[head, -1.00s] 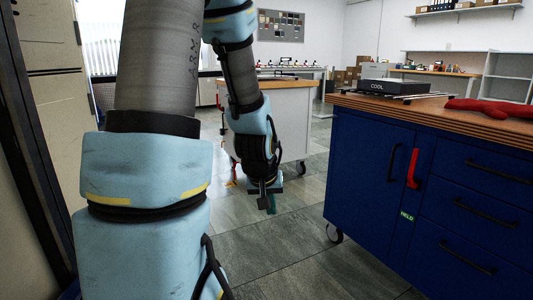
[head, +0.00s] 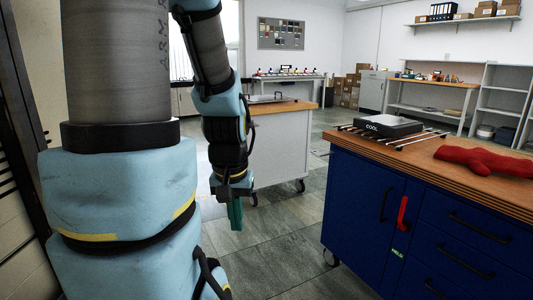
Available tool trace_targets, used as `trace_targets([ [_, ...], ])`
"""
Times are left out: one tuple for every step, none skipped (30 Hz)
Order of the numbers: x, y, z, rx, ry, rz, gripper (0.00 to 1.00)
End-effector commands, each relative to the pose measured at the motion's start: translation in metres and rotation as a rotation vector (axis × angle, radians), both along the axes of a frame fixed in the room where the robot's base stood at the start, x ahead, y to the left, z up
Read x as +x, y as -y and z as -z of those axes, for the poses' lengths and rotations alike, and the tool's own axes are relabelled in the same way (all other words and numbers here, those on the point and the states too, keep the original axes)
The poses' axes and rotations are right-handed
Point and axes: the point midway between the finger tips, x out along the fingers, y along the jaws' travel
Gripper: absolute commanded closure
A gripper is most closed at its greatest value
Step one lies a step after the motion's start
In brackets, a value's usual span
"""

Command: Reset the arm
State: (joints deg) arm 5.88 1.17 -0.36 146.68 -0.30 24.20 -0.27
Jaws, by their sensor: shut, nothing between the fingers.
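My arm hangs at the left of the head view, its upper links large and close. My gripper (head: 236,214) points down over the tiled floor, with its greenish fingers together and nothing seen between them. It is to the left of the blue cabinet (head: 365,205), apart from it, and lower than its wooden top.
On the blue cabinet's wooden top are a dark block marked COOL (head: 383,126) on a metal rack (head: 412,140) and a red glove-like item (head: 484,160). A white wheeled cabinet (head: 280,150) stands behind my gripper. Tiled floor (head: 285,235) lies open between the cabinets.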

Motion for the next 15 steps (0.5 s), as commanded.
trace_targets([
  [0.0,0.0,-0.034,0.0,0.0,0.0,1.0],
  [0.0,0.0,-0.043,0.0,0.0,0.0,1.0],
  [0.0,0.0,-0.056,0.0,0.0,0.0,1.0],
  [0.0,0.0,-0.065,0.0,0.0,0.0,1.0],
  [0.0,0.0,-0.074,0.0,0.0,0.0,1.0],
  [0.0,0.0,-0.086,0.0,0.0,0.0,1.0],
  [0.0,0.0,-0.095,0.0,0.0,0.0,1.0],
  [0.0,0.0,-0.102,0.0,0.0,0.0,1.0],
  [0.0,0.0,-0.111,0.0,0.0,0.0,1.0],
  [0.0,0.0,-0.118,0.0,0.0,0.0,1.0],
  [0.0,0.0,-0.123,0.0,0.0,0.0,1.0],
  [0.0,0.0,-0.129,0.0,0.0,0.0,1.0],
  [0.0,0.0,-0.133,0.0,0.0,0.0,1.0],
  [0.0,0.0,-0.136,0.0,0.0,0.0,1.0],
  [0.0,0.0,-0.139,0.0,0.0,0.0,1.0],
])
